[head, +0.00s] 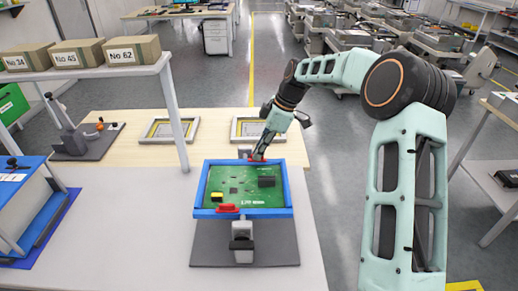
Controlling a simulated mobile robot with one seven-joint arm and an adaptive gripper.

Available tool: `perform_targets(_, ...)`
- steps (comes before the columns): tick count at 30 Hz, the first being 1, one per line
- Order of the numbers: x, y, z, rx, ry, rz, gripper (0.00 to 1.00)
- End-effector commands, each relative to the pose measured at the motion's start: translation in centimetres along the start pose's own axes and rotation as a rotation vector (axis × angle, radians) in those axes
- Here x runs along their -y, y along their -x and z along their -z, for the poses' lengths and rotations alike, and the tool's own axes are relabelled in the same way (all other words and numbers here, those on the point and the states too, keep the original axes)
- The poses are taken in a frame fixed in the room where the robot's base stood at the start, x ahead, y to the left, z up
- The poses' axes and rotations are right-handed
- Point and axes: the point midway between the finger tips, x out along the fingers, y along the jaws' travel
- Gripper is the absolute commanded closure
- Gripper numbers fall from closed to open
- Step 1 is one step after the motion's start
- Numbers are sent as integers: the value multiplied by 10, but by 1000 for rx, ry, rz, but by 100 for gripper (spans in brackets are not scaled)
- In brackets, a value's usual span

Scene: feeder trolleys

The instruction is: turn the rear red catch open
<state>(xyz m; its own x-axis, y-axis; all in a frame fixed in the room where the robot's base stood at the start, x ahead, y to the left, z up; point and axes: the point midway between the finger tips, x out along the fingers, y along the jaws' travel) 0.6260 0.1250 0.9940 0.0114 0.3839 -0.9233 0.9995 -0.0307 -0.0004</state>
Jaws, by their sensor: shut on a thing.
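A blue frame (199,190) holds a green circuit board (225,180) on a grey base plate (215,252). The rear red catch (257,159) is at the middle of the frame's far edge, partly hidden by my gripper. My gripper (257,156) reaches down from the upper right and is shut on the rear red catch. The fingertips are small here, and the catch's exact angle is hard to tell. A front red catch (228,208) lies along the frame's near edge, above a grey and white block (242,240).
Two grey-framed trays (170,130) lie behind on the wooden table. A shelf (90,72) with numbered boxes (134,50) stands at left, its post near the fixture. Open floor lies right of the table.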

Motion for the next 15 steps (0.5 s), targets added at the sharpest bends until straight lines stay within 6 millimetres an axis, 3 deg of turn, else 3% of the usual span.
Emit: perform_targets(15,-1,0,0,2,48,18,100)
